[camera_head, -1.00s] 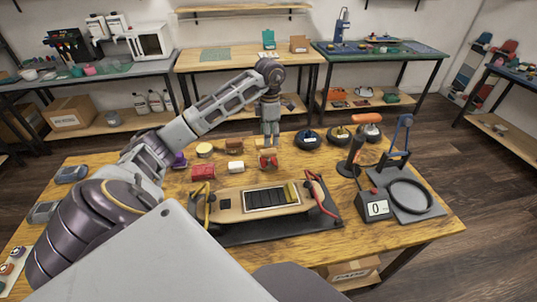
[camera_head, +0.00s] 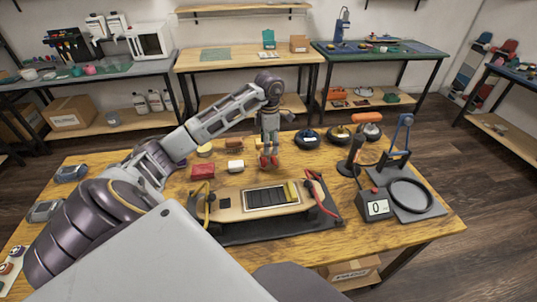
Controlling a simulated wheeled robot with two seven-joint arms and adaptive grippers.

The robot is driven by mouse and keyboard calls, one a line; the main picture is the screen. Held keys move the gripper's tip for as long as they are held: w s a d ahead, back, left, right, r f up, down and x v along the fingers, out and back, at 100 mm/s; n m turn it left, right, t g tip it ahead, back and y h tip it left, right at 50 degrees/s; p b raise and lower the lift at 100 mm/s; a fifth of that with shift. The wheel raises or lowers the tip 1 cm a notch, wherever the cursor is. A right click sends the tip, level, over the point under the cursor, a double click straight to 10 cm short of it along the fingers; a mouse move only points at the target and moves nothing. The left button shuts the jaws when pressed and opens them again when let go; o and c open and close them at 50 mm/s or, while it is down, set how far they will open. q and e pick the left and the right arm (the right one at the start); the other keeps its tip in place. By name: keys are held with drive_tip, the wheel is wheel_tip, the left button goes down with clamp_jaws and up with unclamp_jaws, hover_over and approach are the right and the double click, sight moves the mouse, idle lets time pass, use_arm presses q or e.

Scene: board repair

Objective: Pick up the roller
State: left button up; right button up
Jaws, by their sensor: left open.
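My left gripper (camera_head: 268,161) hangs downward over the far middle of the wooden workbench, behind the skateboard deck. I cannot surely pick out the roller. A dark-handled upright tool (camera_head: 351,156) at the right of the bench may be it, well to the right of the gripper. Small blocks lie near the gripper; whether one is under the fingers is too small to tell. My right gripper is not in view.
The skateboard deck (camera_head: 257,201) lies on a black mat with red and yellow clamps at its ends.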

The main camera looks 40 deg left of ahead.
sight(268, 157)
use_arm(q)
wheel_tip(268, 157, down, 3)
drive_tip(key=shift+a+r, duration=0.1)
drive_tip(key=shift+a, duration=0.05)
drive_tip(key=shift+f, duration=0.7)
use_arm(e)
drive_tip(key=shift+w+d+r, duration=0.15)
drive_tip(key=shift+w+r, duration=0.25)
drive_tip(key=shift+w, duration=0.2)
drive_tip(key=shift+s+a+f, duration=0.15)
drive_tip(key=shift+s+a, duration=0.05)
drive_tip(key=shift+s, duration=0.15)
